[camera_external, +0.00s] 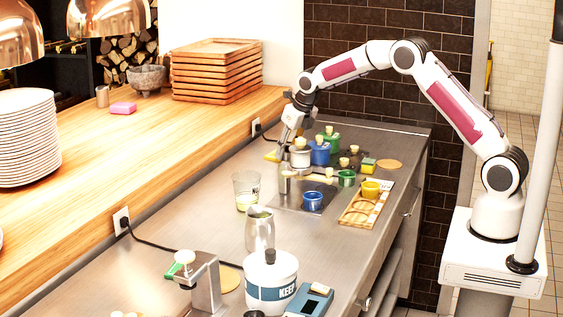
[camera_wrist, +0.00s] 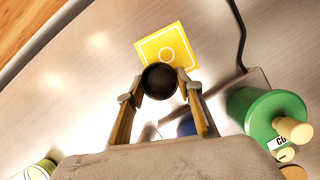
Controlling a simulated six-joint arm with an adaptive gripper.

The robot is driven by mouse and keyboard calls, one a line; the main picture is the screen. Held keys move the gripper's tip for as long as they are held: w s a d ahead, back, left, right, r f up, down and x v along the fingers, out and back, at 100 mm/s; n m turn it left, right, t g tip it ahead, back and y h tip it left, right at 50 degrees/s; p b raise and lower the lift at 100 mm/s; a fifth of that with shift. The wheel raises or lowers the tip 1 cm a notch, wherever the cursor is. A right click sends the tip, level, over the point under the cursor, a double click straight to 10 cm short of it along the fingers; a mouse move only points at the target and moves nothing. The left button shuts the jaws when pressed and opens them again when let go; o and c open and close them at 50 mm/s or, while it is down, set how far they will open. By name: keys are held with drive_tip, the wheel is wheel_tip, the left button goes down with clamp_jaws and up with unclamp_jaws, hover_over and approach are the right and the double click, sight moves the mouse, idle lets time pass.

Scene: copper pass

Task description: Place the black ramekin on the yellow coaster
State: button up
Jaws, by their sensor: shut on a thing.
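The black ramekin (camera_wrist: 160,81) is held between the two fingertips of my gripper (camera_wrist: 161,92) in the wrist view. The gripper is shut on it. The yellow coaster (camera_wrist: 158,42) is a square with a pale ring mark, lying flat on the steel counter just beyond the ramekin. The ramekin covers part of the coaster's near edge in this view; its height above the surface is hard to tell. In the external view my gripper (camera_external: 284,143) points down at the far counter, next to the coaster (camera_external: 270,156). The ramekin is not clearly visible there.
A green jar (camera_wrist: 262,112) with a cork stopper and a black cable (camera_wrist: 240,35) are right of the coaster. A blue jar (camera_external: 320,153), pale pot (camera_external: 300,158), blue ramekin (camera_external: 313,202) and glass (camera_external: 246,188) stand nearby. Counter left of the coaster is clear in the wrist view.

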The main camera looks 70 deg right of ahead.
drive_tip(key=shift+f, duration=0.15)
drive_tip(key=o, duration=1.1)
drive_tip(key=v, duration=1.2)
drive_tip(key=shift+r, duration=0.2)
